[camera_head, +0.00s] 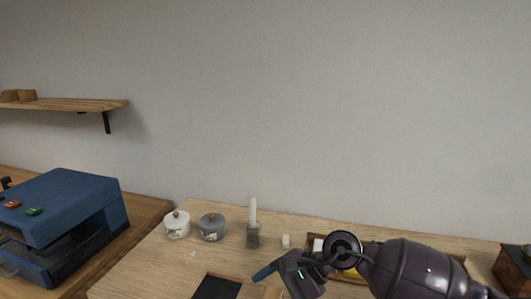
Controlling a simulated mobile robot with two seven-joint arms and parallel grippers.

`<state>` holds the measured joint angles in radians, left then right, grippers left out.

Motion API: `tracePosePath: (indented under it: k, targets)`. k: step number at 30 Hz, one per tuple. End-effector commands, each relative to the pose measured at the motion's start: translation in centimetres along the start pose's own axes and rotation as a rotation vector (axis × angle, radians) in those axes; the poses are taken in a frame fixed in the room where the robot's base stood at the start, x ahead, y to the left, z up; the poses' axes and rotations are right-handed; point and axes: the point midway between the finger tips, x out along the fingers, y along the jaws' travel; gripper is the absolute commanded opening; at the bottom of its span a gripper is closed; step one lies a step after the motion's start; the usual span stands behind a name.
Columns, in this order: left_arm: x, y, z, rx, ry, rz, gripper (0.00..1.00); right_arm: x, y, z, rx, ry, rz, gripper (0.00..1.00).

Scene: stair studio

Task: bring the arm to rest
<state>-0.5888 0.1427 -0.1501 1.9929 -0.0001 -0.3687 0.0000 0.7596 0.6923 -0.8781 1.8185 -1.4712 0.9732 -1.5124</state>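My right arm comes in from the lower right, over the wooden table (140,270). My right gripper (273,280) is low in the view, above the table's front part. A narrow blue piece (264,272) shows at its tip; I cannot tell whether it is a finger or a held thing. Whether the gripper is open or shut is not clear. My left gripper is not in view.
A white lidded jar (177,227), a grey lidded jar (211,228) and a candle in a holder (253,235) stand behind the gripper. A dark square (216,288) lies in front. A tray is partly hidden behind my arm. A blue machine (70,210) stands left; a wall shelf (70,104) is above it.

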Motion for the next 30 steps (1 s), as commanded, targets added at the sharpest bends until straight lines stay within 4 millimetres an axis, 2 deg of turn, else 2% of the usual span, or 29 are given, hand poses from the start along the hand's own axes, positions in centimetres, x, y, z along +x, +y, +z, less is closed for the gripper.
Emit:
tracePosePath:
  k: [2, 6, 9, 12, 16, 20, 23, 26, 29, 30]
  targets:
    - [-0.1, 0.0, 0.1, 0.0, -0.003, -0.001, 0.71, 0.9, -0.6, 2.4, 0.145, -0.137, -0.143, 0.71]
    - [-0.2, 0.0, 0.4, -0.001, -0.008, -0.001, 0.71, 0.4, -2.3, 5.5, 0.428, -0.37, -0.379, 0.71]
    - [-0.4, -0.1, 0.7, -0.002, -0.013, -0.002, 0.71, -1.1, -3.3, 6.7, 0.645, -0.538, -0.537, 0.71]
    - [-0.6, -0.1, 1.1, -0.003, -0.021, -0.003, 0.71, -3.1, -4.0, 6.8, 0.874, -0.708, -0.686, 0.71]
    - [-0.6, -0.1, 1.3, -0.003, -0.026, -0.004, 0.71, -6.2, -3.8, 5.5, 1.179, -0.929, -0.87, 0.71]
    - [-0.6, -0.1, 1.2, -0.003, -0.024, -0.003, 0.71, -9.2, -2.3, 3.1, 1.487, -1.155, -1.046, 0.71]
    - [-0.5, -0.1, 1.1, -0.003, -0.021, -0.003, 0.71, -11.2, 0.0, 0.7, 1.721, -1.329, -1.18, 0.71]
    - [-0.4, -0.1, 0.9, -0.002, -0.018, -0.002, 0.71, -12.8, 3.1, -1.7, 1.948, -1.506, -1.316, 0.71]
    - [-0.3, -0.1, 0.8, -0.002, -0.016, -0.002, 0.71, -13.8, 7.1, -3.9, 2.166, -1.685, -1.455, 0.71]
    - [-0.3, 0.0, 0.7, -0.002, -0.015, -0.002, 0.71, -14.0, 8.9, -4.7, -2.125, 1.66, 1.429, 0.71]
